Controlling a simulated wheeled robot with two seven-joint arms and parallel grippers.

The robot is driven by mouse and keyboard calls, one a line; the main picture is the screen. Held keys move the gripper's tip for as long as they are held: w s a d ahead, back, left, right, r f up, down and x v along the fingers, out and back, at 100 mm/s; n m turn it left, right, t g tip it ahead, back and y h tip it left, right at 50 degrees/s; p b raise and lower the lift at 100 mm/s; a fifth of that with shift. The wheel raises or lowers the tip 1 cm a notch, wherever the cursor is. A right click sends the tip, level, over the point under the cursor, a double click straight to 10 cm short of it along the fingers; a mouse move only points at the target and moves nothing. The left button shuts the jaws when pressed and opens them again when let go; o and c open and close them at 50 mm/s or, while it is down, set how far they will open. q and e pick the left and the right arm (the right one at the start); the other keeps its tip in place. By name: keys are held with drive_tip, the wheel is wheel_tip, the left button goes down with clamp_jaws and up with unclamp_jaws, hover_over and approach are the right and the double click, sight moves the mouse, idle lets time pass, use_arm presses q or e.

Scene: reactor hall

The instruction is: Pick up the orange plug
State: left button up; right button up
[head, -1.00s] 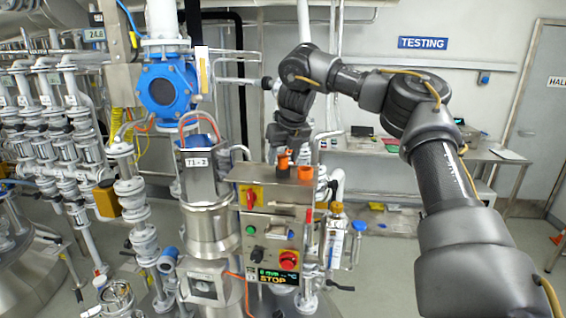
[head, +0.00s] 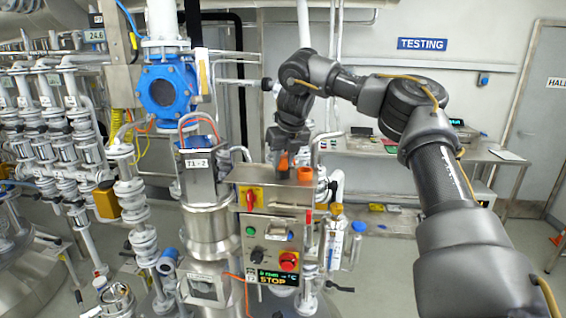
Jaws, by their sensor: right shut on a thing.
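My right gripper (head: 283,163) points down above the top of the steel control box (head: 272,184), at its back edge. It is shut on an orange plug (head: 283,161), whose visible part shows between the dark fingers. The plug's lower end is hard to make out, so I cannot tell whether it touches the box. A second orange piece (head: 305,175) is on the box top just to the right, apart from the gripper. My left gripper is out of view.
The box front carries a red-and-yellow switch (head: 251,198), a red stop button (head: 289,261) and a display (head: 277,277). A steel vessel marked T1-2 (head: 198,168) is close on the left. Bottles (head: 355,245) hang at the right. A bench (head: 400,151) is behind.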

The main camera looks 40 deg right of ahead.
drive_tip(key=shift+r, duration=0.55)
drive_tip(key=s+a+r+b, duration=0.5)
drive_tip(key=s+a+r, duration=0.3)
drive_tip(key=a+r, duration=0.3)
drive_tip(key=shift+a+r, duration=0.3)
drive_tip(key=shift+r, duration=0.1)
